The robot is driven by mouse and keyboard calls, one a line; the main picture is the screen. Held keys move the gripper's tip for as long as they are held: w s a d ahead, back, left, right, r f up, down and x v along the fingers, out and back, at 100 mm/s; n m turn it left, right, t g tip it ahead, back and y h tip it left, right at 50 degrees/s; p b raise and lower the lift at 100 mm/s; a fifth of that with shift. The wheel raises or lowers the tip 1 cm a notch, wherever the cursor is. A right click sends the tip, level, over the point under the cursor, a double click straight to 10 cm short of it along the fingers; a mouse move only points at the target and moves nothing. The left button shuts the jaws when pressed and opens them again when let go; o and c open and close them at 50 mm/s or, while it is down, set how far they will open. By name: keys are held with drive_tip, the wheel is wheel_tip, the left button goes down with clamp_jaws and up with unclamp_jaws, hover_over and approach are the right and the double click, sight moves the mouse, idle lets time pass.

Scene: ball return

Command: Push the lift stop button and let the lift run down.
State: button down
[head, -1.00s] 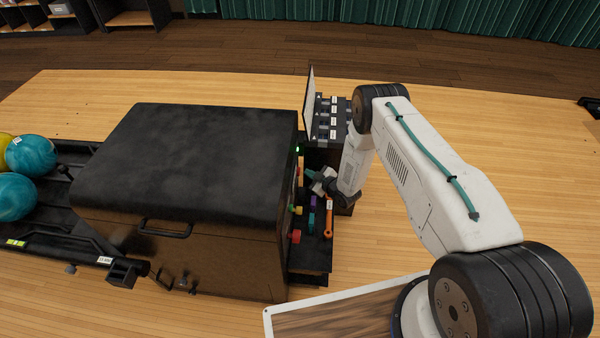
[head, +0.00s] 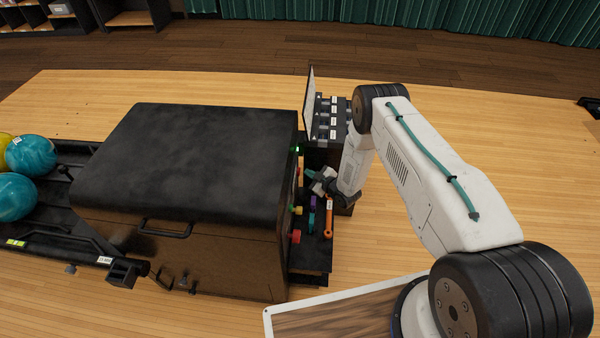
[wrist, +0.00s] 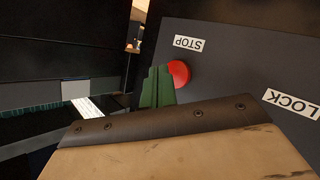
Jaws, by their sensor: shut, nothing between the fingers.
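The red stop button (wrist: 180,73) shows in the wrist view beside an upside-down STOP label (wrist: 188,43) on a dark panel. My gripper's green fingers (wrist: 157,88) are shut and empty, and their tips are right beside the button in that picture. I cannot tell whether they touch it. In the head view my gripper (head: 313,175) is low beside the right side of the big black-topped machine (head: 190,160). I cannot make out the stop button for sure there.
A LOCK label (wrist: 290,102) is on the same panel. A dark shelf with coloured tools (head: 328,220) lies below my gripper. A small green light (head: 297,149) is lit on the machine. Bowling balls (head: 30,155) rest at the left.

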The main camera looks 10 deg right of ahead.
idle(0.6)
drive_tip(key=shift+w+a, duration=0.1)
drive_tip(key=shift+a, duration=0.3)
drive_tip(key=shift+w+a, duration=0.2)
drive_tip(key=shift+a, duration=0.35)
idle(0.9)
drive_tip(key=shift+d, duration=0.15)
drive_tip(key=shift+s+d, duration=0.3)
drive_tip(key=shift+d, duration=0.45)
drive_tip(key=d, duration=0.1)
drive_tip(key=s+d, duration=0.1)
drive_tip(key=d, duration=0.2)
drive_tip(key=shift+s+d, duration=0.3)
drive_tip(key=shift+d, duration=0.1)
drive_tip(key=shift+f, duration=0.1)
idle(0.3)
